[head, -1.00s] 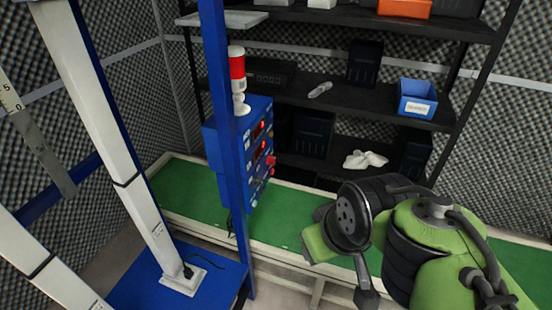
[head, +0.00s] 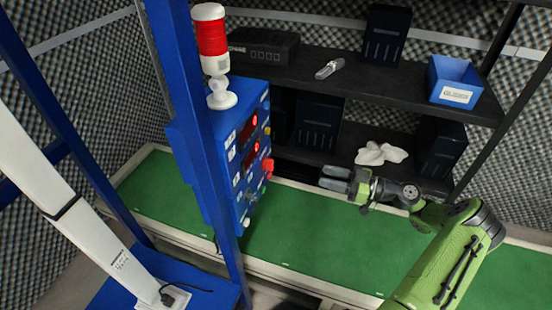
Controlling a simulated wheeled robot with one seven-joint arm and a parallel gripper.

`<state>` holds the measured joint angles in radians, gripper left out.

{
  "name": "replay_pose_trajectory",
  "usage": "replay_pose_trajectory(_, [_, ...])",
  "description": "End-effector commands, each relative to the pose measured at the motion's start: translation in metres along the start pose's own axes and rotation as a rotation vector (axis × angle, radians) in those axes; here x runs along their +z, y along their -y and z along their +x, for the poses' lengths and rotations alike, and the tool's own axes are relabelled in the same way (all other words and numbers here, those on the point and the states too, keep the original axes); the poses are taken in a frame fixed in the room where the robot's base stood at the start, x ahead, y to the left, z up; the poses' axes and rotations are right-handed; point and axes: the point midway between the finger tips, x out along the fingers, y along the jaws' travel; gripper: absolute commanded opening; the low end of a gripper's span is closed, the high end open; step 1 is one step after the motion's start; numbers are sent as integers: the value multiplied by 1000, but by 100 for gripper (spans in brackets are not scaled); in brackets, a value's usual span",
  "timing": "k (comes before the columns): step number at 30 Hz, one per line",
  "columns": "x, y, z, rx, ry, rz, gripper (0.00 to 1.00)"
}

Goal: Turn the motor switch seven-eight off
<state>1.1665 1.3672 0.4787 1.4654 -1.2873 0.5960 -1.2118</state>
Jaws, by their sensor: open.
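A blue control box (head: 243,150) stands left of centre, behind a blue post, with its panel turned to the right. The panel carries two red lit displays, a red knob and several small switches and labels. I cannot read the labels or tell which switch is seven-eight. My gripper (head: 335,179) is open and empty, to the right of the panel and apart from it, with its fingers pointing left toward it. A red and white signal lamp (head: 212,55) stands on top of the box.
The blue post (head: 192,130) hides part of the box. A green bench top (head: 320,243) lies below, mostly clear. Black shelves (head: 390,88) behind hold a blue bin (head: 454,82), black boxes and a white cloth (head: 381,153). A white column (head: 75,220) stands at left.

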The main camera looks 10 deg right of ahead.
Motion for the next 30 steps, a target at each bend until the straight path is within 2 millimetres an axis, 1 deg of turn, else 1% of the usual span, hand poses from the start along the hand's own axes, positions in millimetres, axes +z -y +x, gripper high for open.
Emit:
replay_pose_trajectory(2, [-1,0,4,1,-8,-5,40])
replay_pose_trajectory(5, [-1,1,22,-3,-5,-3,40])
replay_pose_trajectory(15, [0,2,109,-6,-3,-1,40])
replay_pose_trajectory(19, [0,2,136,-5,-2,0,40])
replay_pose_trajectory(21, [0,1,147,-3,-1,0,40])
replay_pose_trajectory(24, [0,1,155,-2,-1,0,40])
replay_pose_trajectory(30, [-1,1,158,0,-1,1,40])
